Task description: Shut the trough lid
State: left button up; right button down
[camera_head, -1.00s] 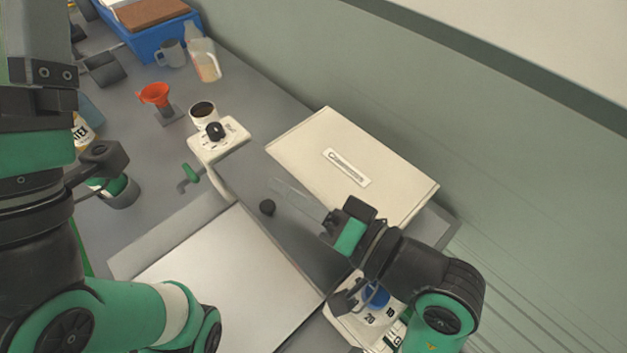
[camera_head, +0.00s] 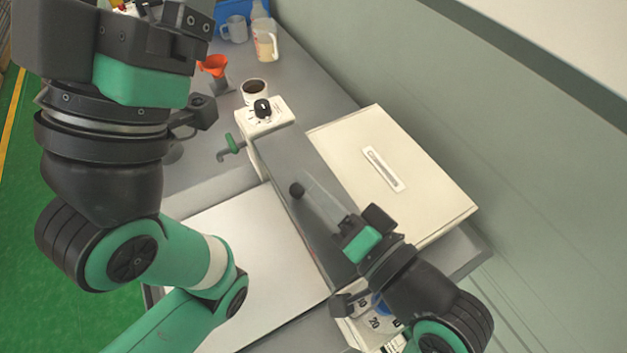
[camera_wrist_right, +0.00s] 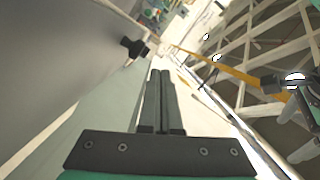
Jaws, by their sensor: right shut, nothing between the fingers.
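The grey trough lid (camera_head: 285,158) is a long panel with a round black knob (camera_head: 297,189), between two white end blocks in the head view. In the right wrist view the lid (camera_wrist_right: 50,70) fills the left side, with its knob (camera_wrist_right: 133,47) ahead and left of the fingertips. My right gripper (camera_head: 314,180) is shut and empty, its thin fingers beside the knob with a small gap; its fingers show in the wrist view (camera_wrist_right: 160,73). I cannot tell the lid's exact tilt. My left gripper's body (camera_head: 150,45) is at upper left; its fingertips are not clearly visible.
A cream box (camera_head: 430,190) stands right of the lid, by the wall. A white panel (camera_head: 260,250) lies to its left. A mug (camera_head: 254,88), orange funnel (camera_head: 213,66) and jug (camera_head: 265,42) stand farther back. A green-handled crank (camera_head: 233,144) sticks out left.

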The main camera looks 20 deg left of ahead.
aim_at(312, 208)
notch_tip(312, 208, up, 5)
jog(key=p, duration=0.5)
jog(key=s+v, duration=0.1)
jog(key=v, duration=0.9)
jog(key=shift+s+a, duration=0.25)
jog(key=shift+a, duration=0.2)
